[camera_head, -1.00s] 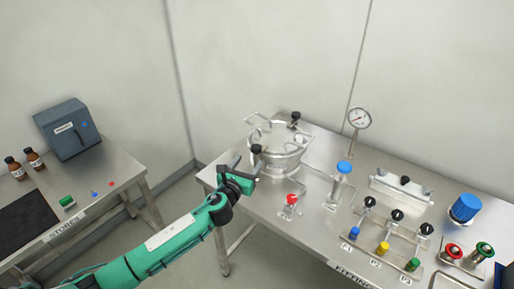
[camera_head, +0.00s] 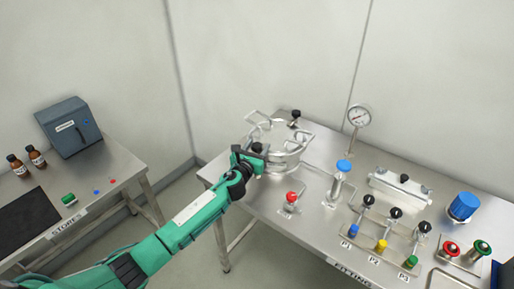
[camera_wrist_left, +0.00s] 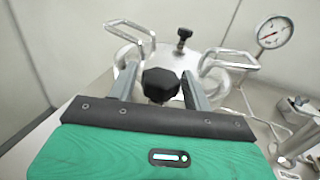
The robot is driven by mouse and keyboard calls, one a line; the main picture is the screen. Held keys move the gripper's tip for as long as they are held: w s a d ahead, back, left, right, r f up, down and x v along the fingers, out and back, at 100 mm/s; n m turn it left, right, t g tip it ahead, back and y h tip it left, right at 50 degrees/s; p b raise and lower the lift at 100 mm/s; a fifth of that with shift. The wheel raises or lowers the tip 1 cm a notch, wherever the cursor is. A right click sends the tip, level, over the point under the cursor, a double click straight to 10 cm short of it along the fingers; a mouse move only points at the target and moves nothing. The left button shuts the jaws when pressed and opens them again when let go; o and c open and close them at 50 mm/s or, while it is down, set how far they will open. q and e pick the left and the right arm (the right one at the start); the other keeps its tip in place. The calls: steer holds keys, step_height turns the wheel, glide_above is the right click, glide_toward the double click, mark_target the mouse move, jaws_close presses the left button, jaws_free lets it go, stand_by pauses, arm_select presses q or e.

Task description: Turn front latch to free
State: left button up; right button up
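The silver round vessel (camera_head: 286,158) stands at the back left of the steel bench, with looped handles on its lid. The front latch has a black knob (camera_head: 257,147) on the vessel's near-left side. My left gripper (camera_head: 262,155) is at this knob. In the left wrist view the black knob (camera_wrist_left: 160,84) sits between the two fingers of my left gripper (camera_wrist_left: 160,72), which are open with a gap on each side. A second black-knobbed latch (camera_head: 295,115) is at the vessel's far side. It also shows in the left wrist view (camera_wrist_left: 183,35). My right gripper is not in view.
A red-topped valve (camera_head: 291,197), a blue-topped valve (camera_head: 344,166) and a gauge (camera_head: 359,116) stand right of the vessel. More valves and knobs fill the bench's right side. A side table (camera_head: 120,166) with a grey box (camera_head: 69,127) is at left.

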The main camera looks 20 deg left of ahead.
arm_select(q)
steer(key=c, duration=0.7)
steer(key=shift+c, duration=0.2)
